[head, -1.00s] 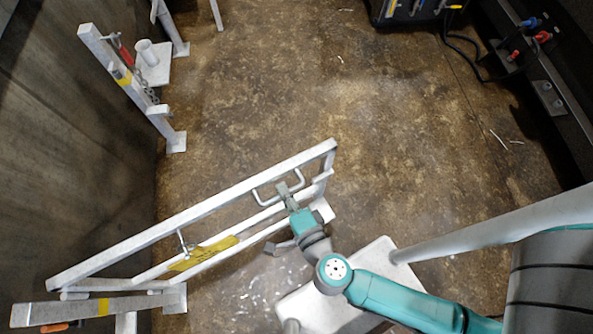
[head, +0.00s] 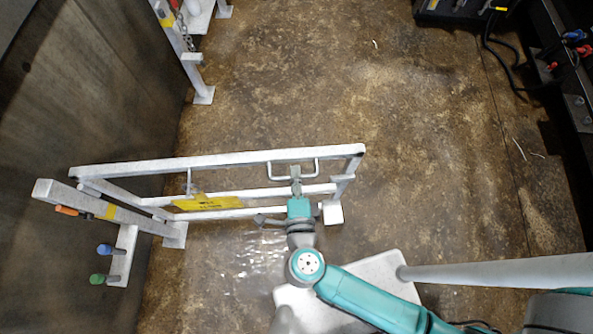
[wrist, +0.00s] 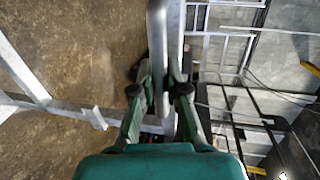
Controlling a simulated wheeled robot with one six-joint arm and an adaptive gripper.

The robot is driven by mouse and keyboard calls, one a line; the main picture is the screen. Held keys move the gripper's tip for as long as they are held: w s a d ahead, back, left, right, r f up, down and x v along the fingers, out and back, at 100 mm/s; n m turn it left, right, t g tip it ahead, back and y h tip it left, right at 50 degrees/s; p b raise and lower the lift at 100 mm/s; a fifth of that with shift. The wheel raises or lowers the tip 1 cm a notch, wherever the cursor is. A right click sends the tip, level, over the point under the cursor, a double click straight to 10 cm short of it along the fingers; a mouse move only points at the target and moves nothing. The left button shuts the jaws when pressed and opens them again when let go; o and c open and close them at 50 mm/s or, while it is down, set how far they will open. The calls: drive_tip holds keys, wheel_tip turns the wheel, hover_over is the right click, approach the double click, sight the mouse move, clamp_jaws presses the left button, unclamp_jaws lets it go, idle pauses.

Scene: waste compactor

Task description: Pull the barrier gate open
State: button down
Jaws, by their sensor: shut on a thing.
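The barrier gate (head: 240,160) is a pale grey metal frame with rails and a yellow label (head: 207,202). It stands out from the left wall, hinged at its left end beside a post (head: 110,208). A U-shaped handle (head: 292,164) sits on its top rail near the free right end. My gripper (head: 295,175) is shut on this handle. In the wrist view the handle bar (wrist: 157,60) runs between the two fingers. The fingertips' exact contact is partly hidden by the bar.
A second post with a chain (head: 190,50) stands at the upper left. Blue and green knobs (head: 104,249) are by the near post. Dark equipment (head: 465,12) with cables lines the upper right. Brown floor (head: 400,130) beyond and right of the gate is clear.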

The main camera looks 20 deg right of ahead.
drive_tip(key=shift+s+a, duration=0.15)
drive_tip(key=c, duration=1.2)
unclamp_jaws()
drive_tip(key=shift+r, duration=0.1)
